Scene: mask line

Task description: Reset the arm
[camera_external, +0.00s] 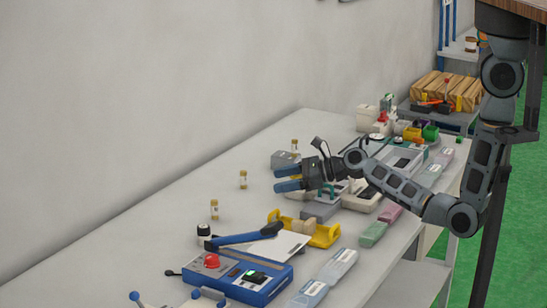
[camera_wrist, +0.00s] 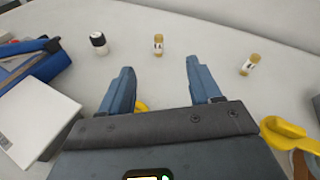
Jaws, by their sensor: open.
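My gripper (camera_external: 288,179) is held above the long white table (camera_external: 150,265), pointing left towards the wall in the external view. In the wrist view its two blue fingers (camera_wrist: 158,85) are spread apart with nothing between them. My arm reaches in from the right side of the picture, bent at the elbow. Under the gripper and forearm are a grey device and other items, partly hidden by the arm.
Small yellow-capped vials (camera_external: 243,180) stand near the wall, two also showing in the wrist view (camera_wrist: 158,46). A yellow holder (camera_external: 322,236), a blue machine (camera_external: 250,279) and a black-capped bottle (camera_wrist: 98,43) are nearby. Packets line the table's front edge. Table near the wall is mostly clear.

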